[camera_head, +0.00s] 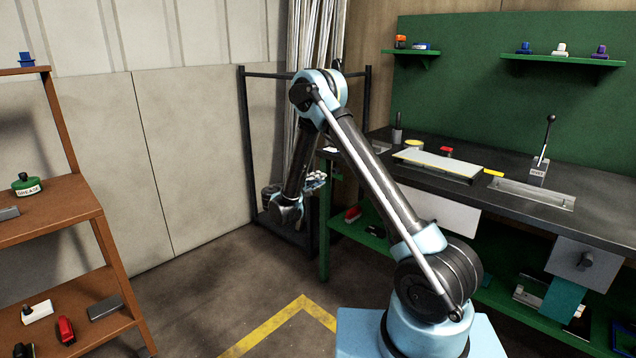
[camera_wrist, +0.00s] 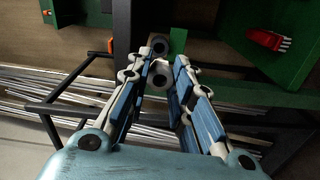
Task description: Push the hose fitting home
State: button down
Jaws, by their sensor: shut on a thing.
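My gripper (camera_head: 317,182) is low beside the left end of the green workbench, at the dark frame, partly hidden by my forearm in the head view. In the wrist view my gripper (camera_wrist: 168,60) has its blue-padded fingers closing in towards the tips. A small grey round piece (camera_wrist: 161,76) sits between the fingertips, and they are shut on it. It looks like the hose fitting, but it is small and dark. A dark upright post stands just beyond the fingertips. I cannot tell whether the fitting touches a socket or how deep it sits.
The workbench (camera_head: 590,222) with a lever (camera_head: 546,140) is to the right. A brown shelf (camera_head: 55,222) is at the left. A red object (camera_wrist: 268,40) lies on green at the wrist view's upper right.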

jog(key=shift+n, duration=0.3)
jog(key=shift+x, duration=2.3)
jog(key=shift+x, duration=1.6)
jog(key=shift+r, duration=0.1)
jog(key=c, duration=1.3)
grip_release()
jog(key=shift+c, duration=0.2)
jog(key=shift+s+a, duration=0.1)
jog(key=shift+s, duration=0.05)
jog(key=v, duration=1.1)
jog(key=shift+s+a, duration=0.25)
jog(key=shift+s, duration=0.05)
